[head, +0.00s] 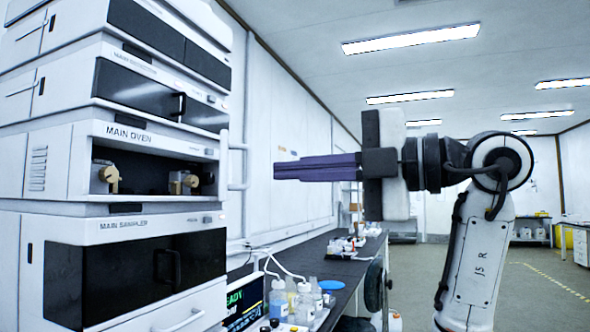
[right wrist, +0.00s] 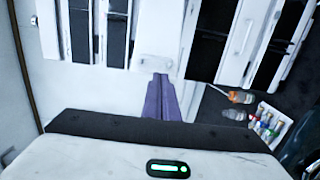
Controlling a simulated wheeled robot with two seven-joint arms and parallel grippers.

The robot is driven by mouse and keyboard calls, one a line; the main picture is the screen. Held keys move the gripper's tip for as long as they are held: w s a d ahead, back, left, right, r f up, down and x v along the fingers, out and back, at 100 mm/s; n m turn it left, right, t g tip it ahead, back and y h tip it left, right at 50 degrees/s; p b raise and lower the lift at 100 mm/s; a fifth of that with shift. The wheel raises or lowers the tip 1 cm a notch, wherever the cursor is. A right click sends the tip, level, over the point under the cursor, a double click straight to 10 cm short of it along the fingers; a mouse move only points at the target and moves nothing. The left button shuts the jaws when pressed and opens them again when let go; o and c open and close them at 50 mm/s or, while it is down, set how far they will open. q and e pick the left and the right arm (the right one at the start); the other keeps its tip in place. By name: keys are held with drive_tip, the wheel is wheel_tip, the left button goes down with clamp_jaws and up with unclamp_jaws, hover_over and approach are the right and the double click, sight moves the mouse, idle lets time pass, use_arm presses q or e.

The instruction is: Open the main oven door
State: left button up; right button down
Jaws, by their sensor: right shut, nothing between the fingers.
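The main oven (head: 60,152), labelled MAIN OVEN, is a white module in the left stack. Its front is uncovered and shows a dark cavity (head: 146,178) with brass-coloured fittings. The white oven door (head: 224,178) stands swung out at the right side of the opening, seen nearly edge-on, with a pale bar handle (head: 246,166) on its right. My right gripper (head: 275,170) has its purple fingers together and empty, pointing left, to the right of the handle with a gap in the picture. The fingers also show in the right wrist view (right wrist: 160,95). My left gripper is not in view.
The main sampler (head: 140,270) with a dark door sits below the oven, and other modules sit above. Bottles (head: 279,298) and a small screen (head: 243,300) stand at the lower middle near a dark bench (head: 335,250). Floor at the right is open.

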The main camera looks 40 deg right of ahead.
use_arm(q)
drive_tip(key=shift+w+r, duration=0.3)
use_arm(e)
drive_tip(key=x, duration=0.6)
drive_tip(key=shift+w+a, duration=0.25)
drive_tip(key=shift+w, duration=0.1)
drive_tip(key=shift+d, duration=0.1)
